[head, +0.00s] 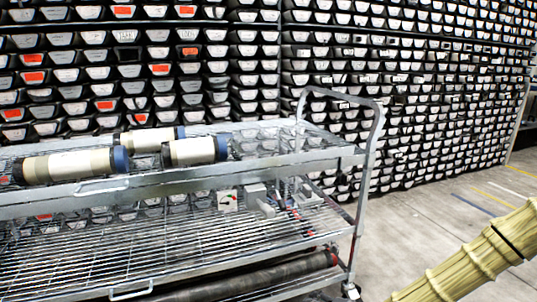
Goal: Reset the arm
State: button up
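My gripper is not in the head view. A yellowish ribbed, sleeve-like length at the lower right looks like part of my arm; it runs from the right edge down to the bottom edge. Pale core liners with blue end caps lie on the top shelf of a metal wire cart (250,176). The nearest liner (70,165) is at the left, a second liner (192,150) is right of it, and a third liner (140,139) lies behind them.
The cart's lower shelf holds small items, including a white box (227,200). A dark tube (270,277) lies beneath. The cart's handle (372,130) rises at its right end. A wall of racked trays (420,90) fills the back. Grey floor (440,210) is clear to the right.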

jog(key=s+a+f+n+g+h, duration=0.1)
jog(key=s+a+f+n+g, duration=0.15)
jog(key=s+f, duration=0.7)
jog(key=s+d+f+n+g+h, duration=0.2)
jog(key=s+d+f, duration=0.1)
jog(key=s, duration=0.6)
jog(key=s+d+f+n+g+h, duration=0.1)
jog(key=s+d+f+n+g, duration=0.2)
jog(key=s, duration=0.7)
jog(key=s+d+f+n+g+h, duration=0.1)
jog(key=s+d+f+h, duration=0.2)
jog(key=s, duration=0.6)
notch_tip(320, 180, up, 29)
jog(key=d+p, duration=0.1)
jog(key=p, duration=2.9)
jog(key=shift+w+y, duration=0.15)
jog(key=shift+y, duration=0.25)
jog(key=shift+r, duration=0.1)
